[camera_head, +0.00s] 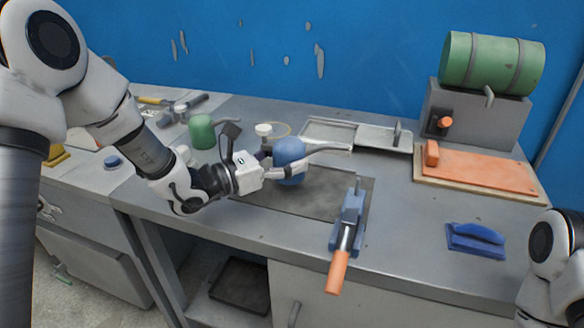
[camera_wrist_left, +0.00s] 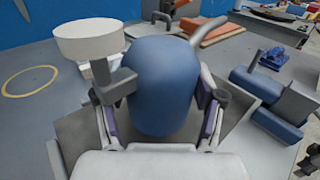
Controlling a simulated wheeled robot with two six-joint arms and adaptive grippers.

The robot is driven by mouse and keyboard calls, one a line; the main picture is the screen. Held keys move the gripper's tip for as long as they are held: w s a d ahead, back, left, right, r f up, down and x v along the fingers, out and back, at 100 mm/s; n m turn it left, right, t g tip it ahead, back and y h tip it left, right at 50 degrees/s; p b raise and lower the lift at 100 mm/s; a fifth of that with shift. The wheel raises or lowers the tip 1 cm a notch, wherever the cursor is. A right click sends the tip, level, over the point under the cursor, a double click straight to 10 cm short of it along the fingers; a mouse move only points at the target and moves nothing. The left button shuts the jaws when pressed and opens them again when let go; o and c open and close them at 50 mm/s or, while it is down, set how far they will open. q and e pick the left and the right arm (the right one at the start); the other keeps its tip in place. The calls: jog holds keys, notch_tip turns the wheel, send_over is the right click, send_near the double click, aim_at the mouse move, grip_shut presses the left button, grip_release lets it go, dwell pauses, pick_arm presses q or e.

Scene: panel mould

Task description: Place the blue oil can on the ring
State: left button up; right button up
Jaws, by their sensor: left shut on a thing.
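The blue oil can (camera_head: 290,152) has a rounded body and a grey spout pointing right. My left gripper (camera_head: 292,170) is shut around its body, over the dark mat (camera_head: 335,197). In the left wrist view the can (camera_wrist_left: 163,85) fills the middle, with a finger of my left gripper (camera_wrist_left: 160,95) on each side. I cannot tell whether its base touches the mat. The ring (camera_head: 283,129) is a thin yellow circle on the bench, behind the can. It shows whole at the left of the wrist view (camera_wrist_left: 30,80). My right gripper is not in view.
A green oil can (camera_head: 202,132) is to the left, metal trays (camera_head: 330,131) are behind. A blue clamp with orange handle (camera_head: 347,220) lies at the front.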

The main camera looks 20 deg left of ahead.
pick_arm(q)
jog(key=shift+w+d, duration=0.25)
jog(key=shift+w, duration=0.4)
notch_tip(320, 180, down, 3)
jog(key=shift+w+f, duration=0.1)
jog(key=shift+f, duration=0.05)
jog(key=shift+b, duration=0.3)
jog(key=shift+f, duration=0.1)
jog(key=o, duration=1.4)
